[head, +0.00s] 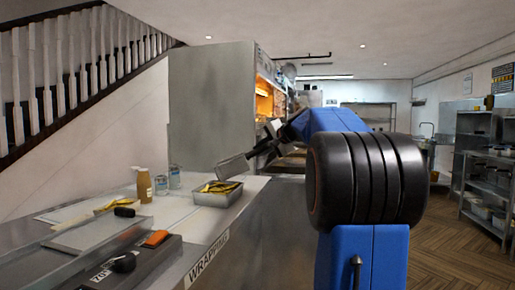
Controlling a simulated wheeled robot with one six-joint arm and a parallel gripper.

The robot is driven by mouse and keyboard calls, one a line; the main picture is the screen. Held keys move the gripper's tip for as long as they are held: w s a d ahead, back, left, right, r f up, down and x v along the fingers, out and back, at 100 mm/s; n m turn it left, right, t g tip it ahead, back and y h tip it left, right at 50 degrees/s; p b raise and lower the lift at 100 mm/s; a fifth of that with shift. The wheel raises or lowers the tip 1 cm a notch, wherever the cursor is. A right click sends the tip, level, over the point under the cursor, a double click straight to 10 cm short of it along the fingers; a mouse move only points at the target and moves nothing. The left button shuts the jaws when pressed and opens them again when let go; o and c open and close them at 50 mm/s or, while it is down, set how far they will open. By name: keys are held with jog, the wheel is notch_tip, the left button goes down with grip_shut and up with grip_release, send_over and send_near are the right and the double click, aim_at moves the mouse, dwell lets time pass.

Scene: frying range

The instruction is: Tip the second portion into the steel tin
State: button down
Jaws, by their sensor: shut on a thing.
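The steel tin (214,201) stands on the wrapping counter left of centre in the head view. Yellow chip-like pieces (220,187) lie in it and show at its rim. My gripper (264,149) is shut on the handle of a grey metal scoop (236,166). The scoop is tilted, its head pointing down and left, above and slightly right of the tin. It looks apart from the tin. I cannot tell whether anything is in the scoop. The fingertips are small and partly hidden by my arm.
On the counter (165,215) a brown sauce bottle (144,186) and two glass-like jars (174,177) stand left of the tin. Nearer are an orange block (155,239) and a dark scale-like device (125,265). A tall grey panel (208,105) rises behind the tin.

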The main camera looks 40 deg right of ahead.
jog(key=shift+s+d+f+m+t+y, duration=0.3)
jog(key=shift+d+f+m+t, duration=0.2)
jog(key=shift+f, duration=0.2)
jog(key=shift+s+d+f+m+t+y, duration=0.15)
jog(key=shift+s+d+f+m+t, duration=0.2)
jog(key=shift+d+f, duration=0.25)
jog(key=shift+s+d+f+m+t+y, duration=0.25)
jog(key=shift+s+d+f+m+t, duration=0.15)
jog(key=shift+f, duration=0.35)
jog(key=shift+w, duration=0.15)
